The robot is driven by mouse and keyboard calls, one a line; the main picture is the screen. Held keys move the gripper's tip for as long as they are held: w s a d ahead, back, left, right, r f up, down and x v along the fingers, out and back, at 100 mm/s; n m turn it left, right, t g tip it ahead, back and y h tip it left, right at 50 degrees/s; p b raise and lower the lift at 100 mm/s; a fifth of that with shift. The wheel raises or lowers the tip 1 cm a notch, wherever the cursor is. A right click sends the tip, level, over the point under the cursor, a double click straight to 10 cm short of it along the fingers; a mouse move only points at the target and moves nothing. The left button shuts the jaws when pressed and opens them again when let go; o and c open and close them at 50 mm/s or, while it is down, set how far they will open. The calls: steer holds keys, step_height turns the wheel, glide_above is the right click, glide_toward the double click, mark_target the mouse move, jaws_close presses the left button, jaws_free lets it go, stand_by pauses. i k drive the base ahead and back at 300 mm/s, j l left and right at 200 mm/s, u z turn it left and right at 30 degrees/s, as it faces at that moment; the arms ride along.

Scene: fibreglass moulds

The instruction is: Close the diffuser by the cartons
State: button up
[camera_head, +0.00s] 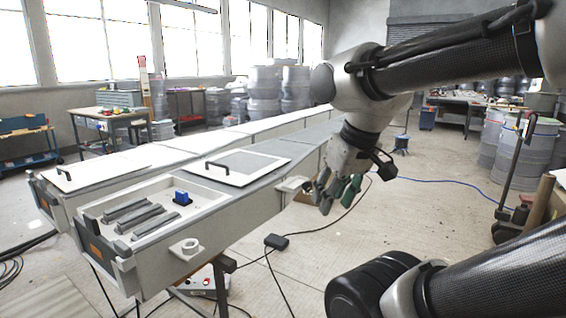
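Two long light-grey housings stand side by side on legs. A white-framed panel with a grey centre (252,165) and a black handle (217,169), which looks like a diffuser, lies on the nearer housing (228,218). A second handled panel (100,171) covers the front of the farther housing. My gripper (338,193) hangs right of the nearer housing, apart from the panel. Its fingers look spread, with nothing visible between them. I cannot clearly make out cartons.
Cables and a small black box (277,241) lie on the floor. Wrapped drums (520,150) and a trolley handle (512,170) stand at right. The floor between is mostly clear.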

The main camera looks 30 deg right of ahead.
mark_target(238, 168)
steer(key=z, duration=0.3)
steer(key=i+u, duration=0.1)
steer(key=i, duration=1.05)
